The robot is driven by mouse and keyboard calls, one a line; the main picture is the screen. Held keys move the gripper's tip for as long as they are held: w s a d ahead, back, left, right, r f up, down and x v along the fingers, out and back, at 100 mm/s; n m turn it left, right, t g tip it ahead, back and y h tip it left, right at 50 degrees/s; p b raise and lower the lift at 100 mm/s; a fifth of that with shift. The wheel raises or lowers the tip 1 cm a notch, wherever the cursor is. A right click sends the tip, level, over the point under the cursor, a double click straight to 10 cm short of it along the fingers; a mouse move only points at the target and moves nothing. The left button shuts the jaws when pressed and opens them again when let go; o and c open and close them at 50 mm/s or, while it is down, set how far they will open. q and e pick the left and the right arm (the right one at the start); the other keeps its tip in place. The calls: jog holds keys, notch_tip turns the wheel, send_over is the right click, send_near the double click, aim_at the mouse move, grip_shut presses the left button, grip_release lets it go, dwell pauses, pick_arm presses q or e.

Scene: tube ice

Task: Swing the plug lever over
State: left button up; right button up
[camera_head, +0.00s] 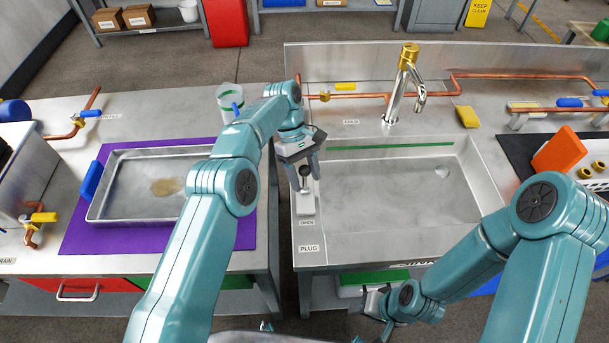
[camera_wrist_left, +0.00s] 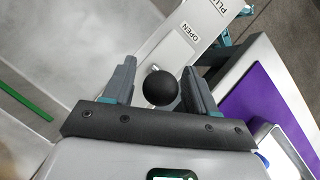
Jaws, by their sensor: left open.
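The plug lever has a round black knob (camera_head: 304,171) and a pale base plate (camera_head: 306,206) on the left rim of the sink (camera_head: 400,190). The "OPEN" and "PLUG" labels are on the rim in front of it. My left gripper (camera_head: 303,178) is open over the lever, pointing down. In the left wrist view the knob (camera_wrist_left: 161,89) sits between the two spread fingers (camera_wrist_left: 160,85), with a visible gap on each side. The lever's shaft is mostly hidden below the knob. My right gripper (camera_head: 372,300) is low in front of the counter; its jaws are too small to read.
A metal tray (camera_head: 120,210) lies on a purple mat (camera_head: 75,235) to the left. A cup (camera_head: 230,98) stands behind it. The tap (camera_head: 400,85) and copper pipes run along the back of the sink. A yellow sponge (camera_head: 467,117) lies at the back right. The sink basin is open room.

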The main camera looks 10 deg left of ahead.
pick_arm(q)
notch_tip(320, 180, up, 9)
jog(key=shift+f+p, duration=0.15)
jog(key=shift+p, duration=0.4)
notch_tip(320, 180, up, 11)
jog(key=p, duration=0.9)
jog(key=shift+f+p, duration=0.15)
jog(key=shift+p, duration=0.25)
